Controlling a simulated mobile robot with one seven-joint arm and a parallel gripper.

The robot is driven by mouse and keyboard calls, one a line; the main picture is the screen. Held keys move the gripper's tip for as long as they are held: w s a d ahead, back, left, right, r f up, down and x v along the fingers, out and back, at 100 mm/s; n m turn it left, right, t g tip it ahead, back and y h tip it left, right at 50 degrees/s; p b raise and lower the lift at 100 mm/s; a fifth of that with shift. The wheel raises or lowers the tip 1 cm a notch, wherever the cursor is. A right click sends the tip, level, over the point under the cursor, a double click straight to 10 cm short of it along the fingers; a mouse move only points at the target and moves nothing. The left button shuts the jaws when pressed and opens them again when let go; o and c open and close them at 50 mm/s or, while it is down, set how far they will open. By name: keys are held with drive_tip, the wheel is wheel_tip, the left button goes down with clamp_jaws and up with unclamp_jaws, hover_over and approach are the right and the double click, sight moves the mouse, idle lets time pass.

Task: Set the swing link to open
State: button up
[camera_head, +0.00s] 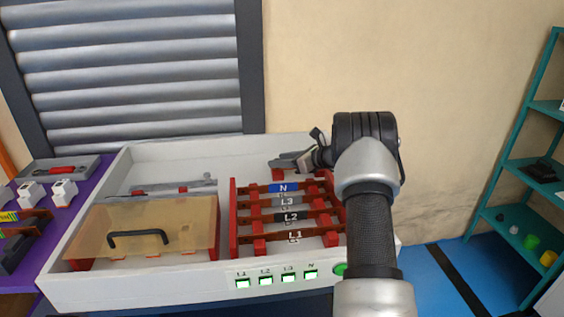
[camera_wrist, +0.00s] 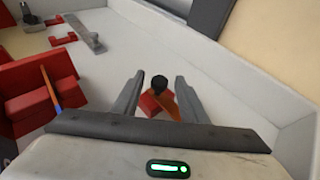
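My gripper (camera_head: 288,162) is in the back right part of the white box in the head view. In the wrist view my gripper (camera_wrist: 159,80) is open, its two dark fingers apart. Between them is a black knob (camera_wrist: 159,81), with a red block (camera_wrist: 153,103) and a copper-coloured strip (camera_wrist: 167,107) by it. I cannot tell whether this is the swing link or whether a finger touches it. My arm hides this spot in the head view. A grey bar (camera_head: 174,189) near red blocks lies farther left; it seems to show in the wrist view too (camera_wrist: 82,33).
Red-supported busbars (camera_head: 285,215) marked N, L3, L2 and L1 lie in front of my gripper. A tan cover (camera_head: 140,222) with a black handle (camera_head: 138,238) is at left. The white box wall (camera_wrist: 215,60) rises close behind and right of my fingers.

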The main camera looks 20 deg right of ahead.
drive_tip(key=shift+c, duration=0.3)
clamp_jaws()
drive_tip(key=shift+s+r+n+y+p, duration=0.1)
drive_tip(key=shift+s+n+y+p, duration=0.2)
drive_tip(key=shift+s+p, duration=0.05)
drive_tip(key=shift+s+d+n+g+y+p, duration=0.1)
drive_tip(key=shift+s+n+g+y+p, duration=0.4)
drive_tip(key=shift+s+n+g+y, duration=0.8)
drive_tip(key=shift+o, duration=0.3)
unclamp_jaws()
drive_tip(key=shift+s+h, duration=0.2)
drive_tip(key=shift+h, duration=0.1)
drive_tip(key=p+v, duration=0.2)
drive_tip(key=v, duration=1.5)
drive_tip(key=shift+s+p, duration=0.25)
drive_tip(key=shift+p, duration=0.15)
drive_tip(key=shift+d, duration=0.1)
